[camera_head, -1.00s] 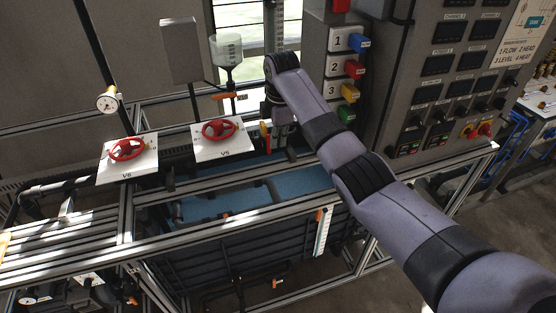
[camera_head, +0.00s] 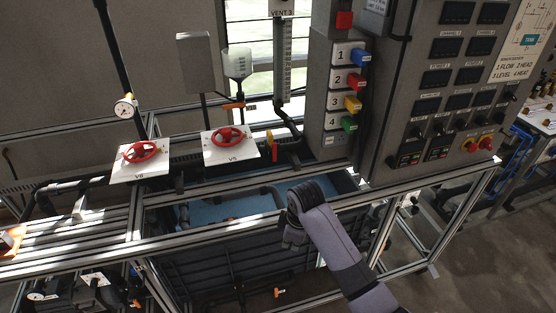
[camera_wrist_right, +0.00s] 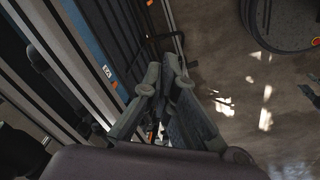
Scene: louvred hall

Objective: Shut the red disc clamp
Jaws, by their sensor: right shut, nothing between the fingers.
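I cannot tell for sure which red part is the disc clamp. A small upright red handle (camera_head: 274,152) with a yellow part beside it stands right of the V5 plate, behind the tank. A red knob (camera_head: 357,81) sits beside label 2 on the grey column. Red handwheels show on the V5 plate (camera_head: 228,136) and the V6 plate (camera_head: 139,152). My right gripper (camera_head: 291,242) is shut and empty, low at the frame's near rail, apart from all these. Its closed fingers show in the right wrist view (camera_wrist_right: 170,75), pointing down past the frame. My left gripper is out of view.
An aluminium frame rail (camera_head: 215,228) crosses in front of the blue tank (camera_head: 215,209). Blue, yellow and green knobs share the numbered column. A grey control cabinet (camera_head: 400,110) stands at right.

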